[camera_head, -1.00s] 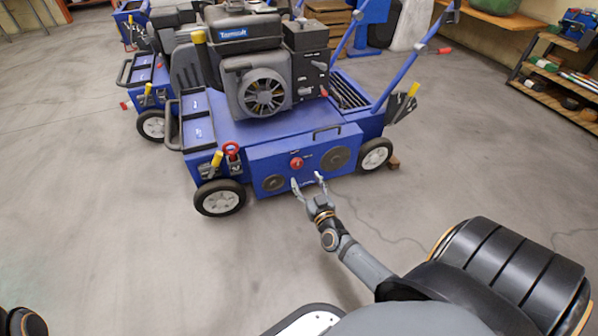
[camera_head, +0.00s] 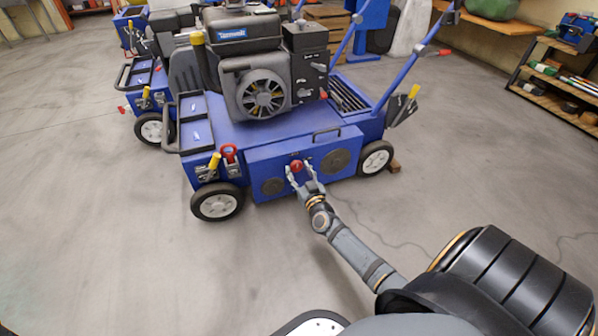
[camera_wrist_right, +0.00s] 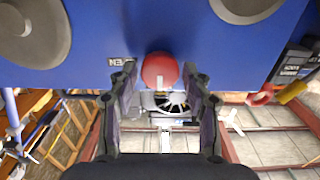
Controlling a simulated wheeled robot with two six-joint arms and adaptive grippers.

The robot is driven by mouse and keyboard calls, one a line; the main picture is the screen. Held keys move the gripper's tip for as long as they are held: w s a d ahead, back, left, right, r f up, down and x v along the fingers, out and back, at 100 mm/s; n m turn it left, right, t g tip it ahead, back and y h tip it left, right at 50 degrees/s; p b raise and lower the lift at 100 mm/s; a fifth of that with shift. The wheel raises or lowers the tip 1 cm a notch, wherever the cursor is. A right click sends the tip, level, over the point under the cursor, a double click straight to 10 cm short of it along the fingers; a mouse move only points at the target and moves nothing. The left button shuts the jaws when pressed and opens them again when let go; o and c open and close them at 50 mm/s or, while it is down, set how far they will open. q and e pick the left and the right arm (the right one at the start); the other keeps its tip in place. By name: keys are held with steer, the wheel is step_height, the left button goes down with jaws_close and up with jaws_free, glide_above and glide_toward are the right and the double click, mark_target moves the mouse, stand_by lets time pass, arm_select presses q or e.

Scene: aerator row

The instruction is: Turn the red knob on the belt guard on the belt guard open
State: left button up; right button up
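The red knob (camera_head: 297,166) is on the front of the blue belt guard (camera_head: 255,160), between two grey round discs. My right gripper (camera_head: 300,171) is at the knob, its fingers pointing at the guard. In the right wrist view the knob (camera_wrist_right: 160,70) lies between the tips of the two spread fingers (camera_wrist_right: 162,88). A gap shows on both sides, so the gripper looks open and not closed on it. Part of a label, "EN", shows on the guard (camera_wrist_right: 85,60) left of the knob. My left gripper is not in view.
A black engine (camera_head: 262,85) sits on top of the blue machine. A red-handled latch (camera_head: 230,154) and a yellow-handled one (camera_head: 214,162) are left of the guard. Wheels (camera_head: 217,205) stand at both ends.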

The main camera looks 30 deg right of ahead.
steer(key=c, duration=0.7)
